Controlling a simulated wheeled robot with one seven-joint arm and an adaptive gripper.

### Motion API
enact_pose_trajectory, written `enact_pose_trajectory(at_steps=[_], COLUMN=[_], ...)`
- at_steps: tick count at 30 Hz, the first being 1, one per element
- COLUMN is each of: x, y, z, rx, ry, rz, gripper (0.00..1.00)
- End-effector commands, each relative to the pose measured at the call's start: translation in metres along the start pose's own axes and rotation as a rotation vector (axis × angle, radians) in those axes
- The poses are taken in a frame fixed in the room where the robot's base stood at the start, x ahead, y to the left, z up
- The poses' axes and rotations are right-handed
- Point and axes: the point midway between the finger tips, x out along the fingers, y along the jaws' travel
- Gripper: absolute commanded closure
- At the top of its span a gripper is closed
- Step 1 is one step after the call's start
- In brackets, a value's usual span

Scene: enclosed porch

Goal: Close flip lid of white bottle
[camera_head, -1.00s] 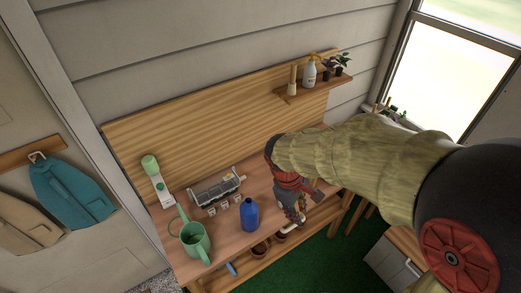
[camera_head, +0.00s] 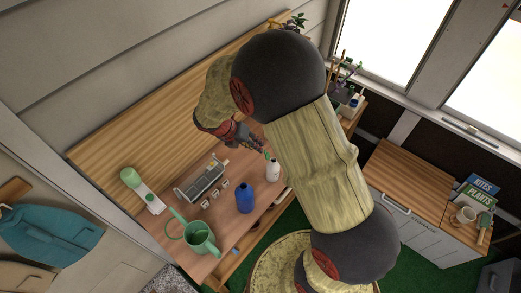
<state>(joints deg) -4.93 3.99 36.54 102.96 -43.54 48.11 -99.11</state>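A small white bottle (camera_head: 273,173) stands upright on the wooden bench, right of the blue bottle. A green part, which looks like its lid, shows at its top (camera_head: 267,155); whether it is open or closed is too small to tell. My gripper (camera_head: 262,147) is above and slightly left of the bottle's top, close to the green part. Whether it touches the lid is unclear. The fingers are small and partly hidden by my arm, so their opening cannot be made out.
On the bench (camera_head: 163,228) stand a blue bottle (camera_head: 245,198), a green watering can (camera_head: 201,238), a grey metal rack (camera_head: 201,178), several small pale pots and a white item with a green top (camera_head: 131,178). A cabinet (camera_head: 405,185) stands at right.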

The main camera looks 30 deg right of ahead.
Motion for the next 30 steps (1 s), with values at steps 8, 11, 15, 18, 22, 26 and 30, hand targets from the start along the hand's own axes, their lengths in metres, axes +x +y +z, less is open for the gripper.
enact_pose_trajectory(at_steps=[8, 11, 15, 18, 22, 26, 30], x=[0.044, 0.055, 0.064, 0.066, 0.066, 0.066, 0.066], y=[-0.001, -0.001, -0.001, -0.001, -0.001, -0.001, -0.001], z=[-0.002, -0.001, -0.001, -0.001, -0.001, -0.001, -0.001], rx=[0.002, 0.003, 0.004, 0.004, 0.004, 0.004, 0.004], ry=[0.004, 0.003, 0.003, 0.002, 0.002, 0.002, 0.002], rz=[-0.003, -0.003, -0.001, -0.001, -0.001, -0.001, -0.001], gripper=[0.78, 0.78, 0.78, 0.78, 0.78, 0.81, 0.89])
